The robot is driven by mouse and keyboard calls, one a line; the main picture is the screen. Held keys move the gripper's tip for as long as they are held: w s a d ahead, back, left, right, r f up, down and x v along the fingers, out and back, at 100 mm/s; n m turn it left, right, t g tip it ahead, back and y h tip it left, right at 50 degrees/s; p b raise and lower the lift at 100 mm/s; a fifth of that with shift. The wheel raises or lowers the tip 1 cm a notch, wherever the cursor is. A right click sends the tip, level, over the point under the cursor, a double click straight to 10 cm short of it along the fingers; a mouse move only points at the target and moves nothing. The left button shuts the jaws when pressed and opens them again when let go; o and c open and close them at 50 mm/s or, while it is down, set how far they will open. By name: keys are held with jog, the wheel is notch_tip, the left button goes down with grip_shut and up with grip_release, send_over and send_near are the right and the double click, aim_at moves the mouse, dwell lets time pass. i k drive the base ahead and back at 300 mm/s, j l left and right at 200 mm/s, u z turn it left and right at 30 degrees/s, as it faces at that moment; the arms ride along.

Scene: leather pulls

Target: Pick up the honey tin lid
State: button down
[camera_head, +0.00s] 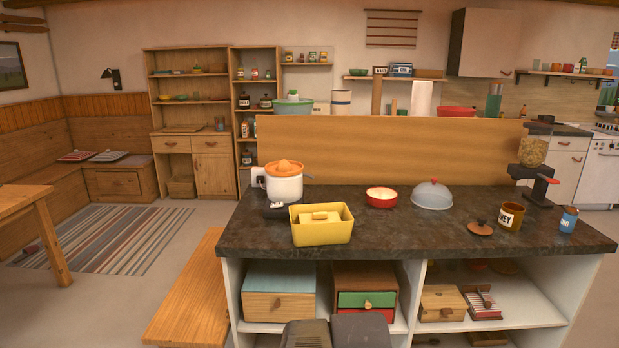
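The honey tin lid (480,229), a small round brown lid with a knob on top, lies flat on the dark stone counter (400,233), toward its right side. The honey tin (511,218), brownish with a white label ending in "NEY", stands upright just to the right of the lid, with its top uncovered. Nothing covers the lid. My gripper cannot be made out; only dark grey parts that look like mine show at the bottom edge, well in front of and left of the lid.
A blue cup (568,219) stands right of the tin, with a grinder (534,165) behind. A grey dome (432,195) and red bowl (381,197) sit behind and left. A yellow bin (321,224) is further left. The counter's front edge near the lid is clear.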

aim_at(478, 227)
jog(key=z, duration=1.3)
